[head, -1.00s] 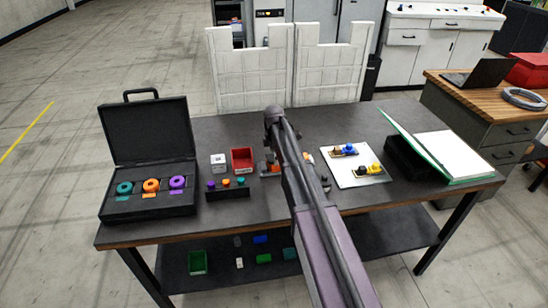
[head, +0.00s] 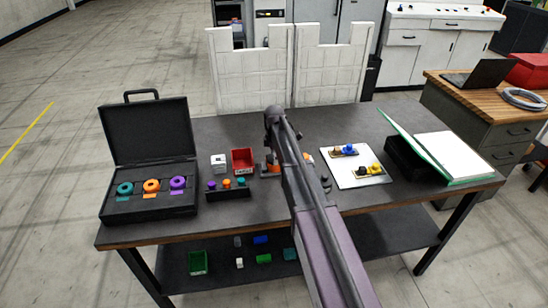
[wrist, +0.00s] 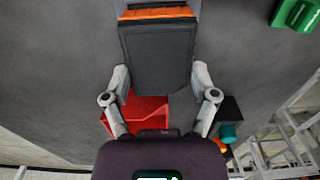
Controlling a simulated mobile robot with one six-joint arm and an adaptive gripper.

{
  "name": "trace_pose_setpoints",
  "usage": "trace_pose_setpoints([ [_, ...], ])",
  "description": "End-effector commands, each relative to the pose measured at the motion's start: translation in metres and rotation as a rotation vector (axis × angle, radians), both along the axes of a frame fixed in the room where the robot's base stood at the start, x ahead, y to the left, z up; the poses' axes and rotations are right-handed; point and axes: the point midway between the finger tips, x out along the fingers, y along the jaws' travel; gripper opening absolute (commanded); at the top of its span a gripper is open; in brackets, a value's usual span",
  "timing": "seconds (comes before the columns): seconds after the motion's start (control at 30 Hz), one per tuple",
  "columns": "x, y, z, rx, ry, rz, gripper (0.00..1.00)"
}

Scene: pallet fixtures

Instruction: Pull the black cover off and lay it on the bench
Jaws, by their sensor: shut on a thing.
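The black cover (wrist: 158,58) is a dark, boxy piece in the wrist view, with an orange part (wrist: 155,13) at its far end. My gripper (wrist: 161,78) has one finger on each side of the cover and is shut on it. In the head view my arm hides the gripper and the cover. Small orange patches show on both sides of my arm there. Whether the cover still touches the orange part is unclear. The bench (head: 225,132) has a dark grey top.
A red bin (head: 242,160), a white cube (head: 218,163) and a rack of coloured knobs (head: 228,192) stand left of my arm. An open black case (head: 148,140) is farther left. A white board (head: 342,174) and a green-edged binder (head: 445,155) lie right. The bench's back is clear.

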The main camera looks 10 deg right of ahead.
Motion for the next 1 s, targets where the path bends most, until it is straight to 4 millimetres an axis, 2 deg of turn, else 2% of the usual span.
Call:
trace_pose_setpoints([
  [0.47,0.0,0.0,0.005,0.0,-0.001,0.0,0.14],
  [1.0,0.0,-0.001,0.027,0.0,-0.001,-0.001,0.14],
])
